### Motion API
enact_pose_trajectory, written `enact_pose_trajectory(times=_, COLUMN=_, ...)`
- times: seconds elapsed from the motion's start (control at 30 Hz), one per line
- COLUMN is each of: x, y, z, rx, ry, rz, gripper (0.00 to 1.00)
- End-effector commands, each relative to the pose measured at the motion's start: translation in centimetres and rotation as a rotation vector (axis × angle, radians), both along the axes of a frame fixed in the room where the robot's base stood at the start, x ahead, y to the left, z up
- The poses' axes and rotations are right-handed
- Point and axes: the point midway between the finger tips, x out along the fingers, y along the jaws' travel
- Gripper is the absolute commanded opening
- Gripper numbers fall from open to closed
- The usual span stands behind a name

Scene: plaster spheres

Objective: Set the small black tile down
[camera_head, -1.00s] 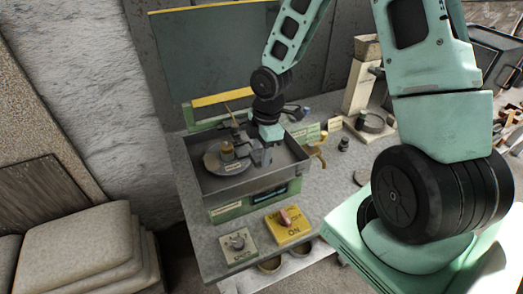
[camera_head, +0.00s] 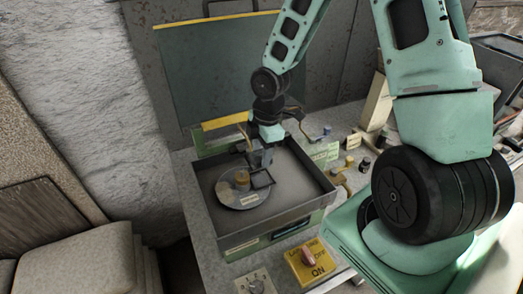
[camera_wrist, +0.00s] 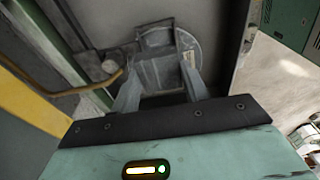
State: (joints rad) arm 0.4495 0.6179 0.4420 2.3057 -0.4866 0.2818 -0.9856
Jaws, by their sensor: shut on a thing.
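My gripper (camera_head: 262,156) points down into a grey metal basin (camera_head: 325,190), over the right part of a round grey disc (camera_head: 232,200). In the wrist view its fingers (camera_wrist: 159,72) are closed on a flat grey-dark piece (camera_wrist: 158,76), which I take to be the small black tile. The fingers partly hide it, and I cannot tell whether it touches the disc. A dark square frame (camera_head: 262,180) lies at the disc's edge just below the gripper; it also shows in the wrist view (camera_wrist: 155,36).
The basin walls surround the disc, with bare basin floor to the right. A thin bent pipe (camera_head: 245,135) rises close beside the gripper. A yellow switch box (camera_head: 311,262) and a knob box (camera_head: 256,284) stand in front. Small items and labels crowd the bench at the right.

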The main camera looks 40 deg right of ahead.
Motion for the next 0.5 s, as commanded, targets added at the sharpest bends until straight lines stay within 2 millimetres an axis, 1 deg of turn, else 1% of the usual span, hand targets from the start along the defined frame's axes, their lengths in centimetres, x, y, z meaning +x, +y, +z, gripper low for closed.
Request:
enact_pose_trajectory(times=0.07, x=0.0, y=0.0, z=0.2, rx=0.001, ry=0.001, rz=0.001, gripper=0.19)
enact_pose_trajectory(times=0.5, x=0.0, y=0.0, z=-4.2, rx=0.001, ry=0.0, rz=0.001, gripper=0.19)
